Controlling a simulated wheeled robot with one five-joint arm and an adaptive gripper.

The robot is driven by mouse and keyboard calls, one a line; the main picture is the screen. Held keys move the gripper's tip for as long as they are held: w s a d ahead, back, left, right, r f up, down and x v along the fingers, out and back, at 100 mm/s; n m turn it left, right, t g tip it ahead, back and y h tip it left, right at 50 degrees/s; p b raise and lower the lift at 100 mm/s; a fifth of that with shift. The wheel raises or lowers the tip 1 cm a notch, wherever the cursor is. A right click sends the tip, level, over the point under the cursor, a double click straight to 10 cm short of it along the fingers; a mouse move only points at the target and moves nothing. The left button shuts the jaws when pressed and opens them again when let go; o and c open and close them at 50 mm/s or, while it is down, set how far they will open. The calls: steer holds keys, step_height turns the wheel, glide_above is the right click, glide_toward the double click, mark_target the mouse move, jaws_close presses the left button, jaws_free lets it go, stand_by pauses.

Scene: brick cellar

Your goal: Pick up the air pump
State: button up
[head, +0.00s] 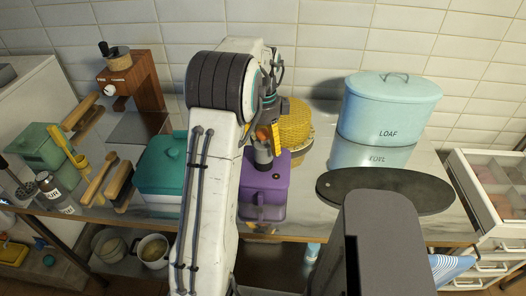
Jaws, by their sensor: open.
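I cannot make out for certain which thing is the air pump in the head view. My gripper (264,150) is partly hidden behind my white arm and hangs over the table's middle, at the back edge of a purple lidded box (263,199). Its jaws are open; their fingertips are not clear. A small orange piece shows at its right side, and I cannot tell what it belongs to. I cannot tell whether the gripper touches the purple box. A yellow woven dome (296,122) stands just behind and right of it.
A teal-lidded box (162,166) stands left of my arm, with brushes (98,182) and a brown wooden grinder (134,84) beyond. A blue LOAF bin (391,106) and dark oval board (392,188) stand right. A white drawer unit (490,215) borders the table.

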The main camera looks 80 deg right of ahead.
steer(key=shift+f, duration=0.95)
steer(key=c, duration=1.4)
